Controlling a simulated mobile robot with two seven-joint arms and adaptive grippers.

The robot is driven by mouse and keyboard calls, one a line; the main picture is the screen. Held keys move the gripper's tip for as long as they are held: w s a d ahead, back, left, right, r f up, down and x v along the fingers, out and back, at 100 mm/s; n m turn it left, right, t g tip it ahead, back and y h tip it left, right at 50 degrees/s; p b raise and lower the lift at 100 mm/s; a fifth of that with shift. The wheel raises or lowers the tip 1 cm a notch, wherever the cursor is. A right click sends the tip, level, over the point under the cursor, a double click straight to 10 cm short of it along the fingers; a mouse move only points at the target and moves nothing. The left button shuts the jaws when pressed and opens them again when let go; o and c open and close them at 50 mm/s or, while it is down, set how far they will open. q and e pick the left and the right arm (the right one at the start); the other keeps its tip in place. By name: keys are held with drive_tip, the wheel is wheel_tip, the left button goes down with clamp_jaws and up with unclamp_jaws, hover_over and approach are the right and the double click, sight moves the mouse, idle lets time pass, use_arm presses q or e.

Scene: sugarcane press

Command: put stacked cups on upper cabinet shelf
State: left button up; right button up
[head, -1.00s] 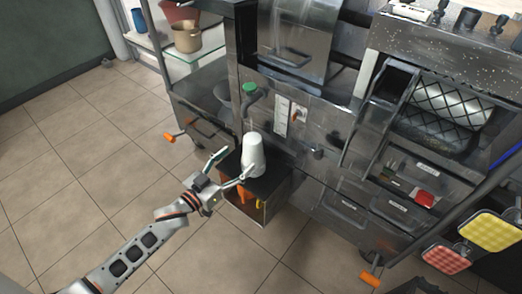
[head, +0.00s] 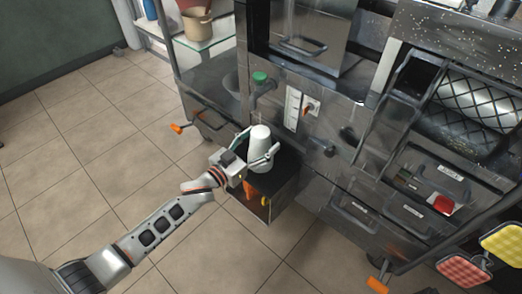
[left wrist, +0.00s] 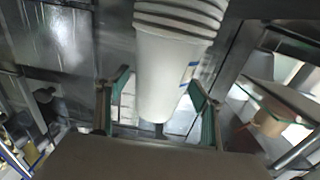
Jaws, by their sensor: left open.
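The stacked white paper cups (head: 260,150) stand upside down on top of a low dark box (head: 278,185) at the front of the steel press. In the left wrist view the stack (left wrist: 168,75) shows several rims at the top of the picture. My left gripper (head: 258,157) is open, with its fingers on either side of the stack; in the left wrist view, gaps show between the fingers (left wrist: 158,105) and the cups. My right gripper is not in view.
The steel press (head: 330,120) fills the right side, with drawers, handles and a ribbed roller (head: 485,100). A glass shelf (head: 205,40) with a tan pot (head: 197,23) stands at the back left. The tiled floor (head: 100,150) on the left is clear.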

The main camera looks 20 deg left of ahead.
use_arm(q)
drive_tip(key=c, duration=1.4)
drive_tip(key=shift+r, duration=0.1)
